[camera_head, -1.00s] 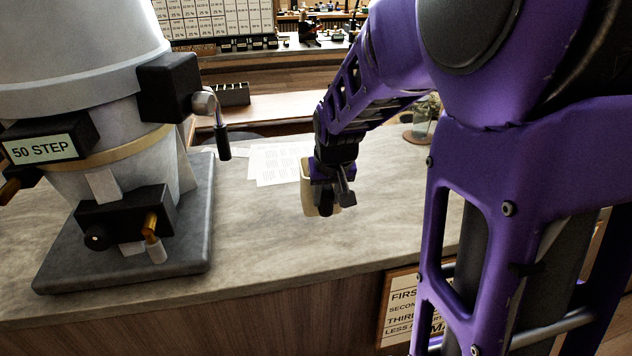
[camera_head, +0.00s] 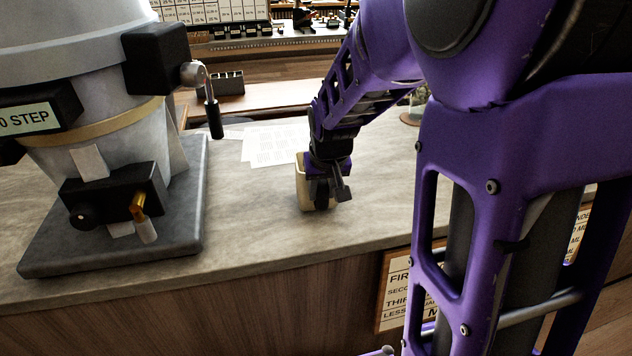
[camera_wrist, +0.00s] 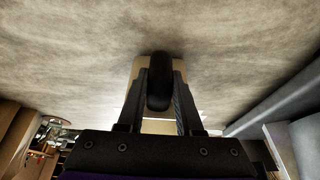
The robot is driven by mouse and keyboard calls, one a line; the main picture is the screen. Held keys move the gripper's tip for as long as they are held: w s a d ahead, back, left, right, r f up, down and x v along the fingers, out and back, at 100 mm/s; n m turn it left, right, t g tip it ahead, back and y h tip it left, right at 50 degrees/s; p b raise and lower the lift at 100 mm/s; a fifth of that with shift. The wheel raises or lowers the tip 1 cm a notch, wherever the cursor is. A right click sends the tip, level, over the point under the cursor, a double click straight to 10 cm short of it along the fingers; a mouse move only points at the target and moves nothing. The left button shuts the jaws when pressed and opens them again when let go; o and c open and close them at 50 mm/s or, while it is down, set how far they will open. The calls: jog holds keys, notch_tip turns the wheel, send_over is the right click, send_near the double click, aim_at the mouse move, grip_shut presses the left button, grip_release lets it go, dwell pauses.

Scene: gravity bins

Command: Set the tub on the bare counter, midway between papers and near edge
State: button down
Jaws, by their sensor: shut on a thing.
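The tub (camera_head: 302,186) is a small cream-coloured container, upright in the head view. My gripper (camera_head: 323,192) is shut on it and hides its right side. In the wrist view the tub (camera_wrist: 135,70) shows as a tan edge behind the dark fingers of my gripper (camera_wrist: 159,85). The counter (camera_head: 250,220) is bare grey stone around the tub. The papers (camera_head: 270,146) lie on the counter behind the tub and to its left. The tub is over the bare part between papers and near edge; I cannot tell whether its base touches the counter.
A large grey bin dispenser (camera_head: 100,120) on a dark base (camera_head: 120,240) stands at the left, its black-handled lever (camera_head: 213,115) reaching toward the papers. A framed sign (camera_head: 395,290) is on the counter's front. A small plant (camera_head: 416,105) stands at the back right.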

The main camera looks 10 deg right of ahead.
jog(key=shift+f+b, duration=0.4)
jog(key=shift+f, duration=0.1)
jog(key=c, duration=0.5)
grip_release()
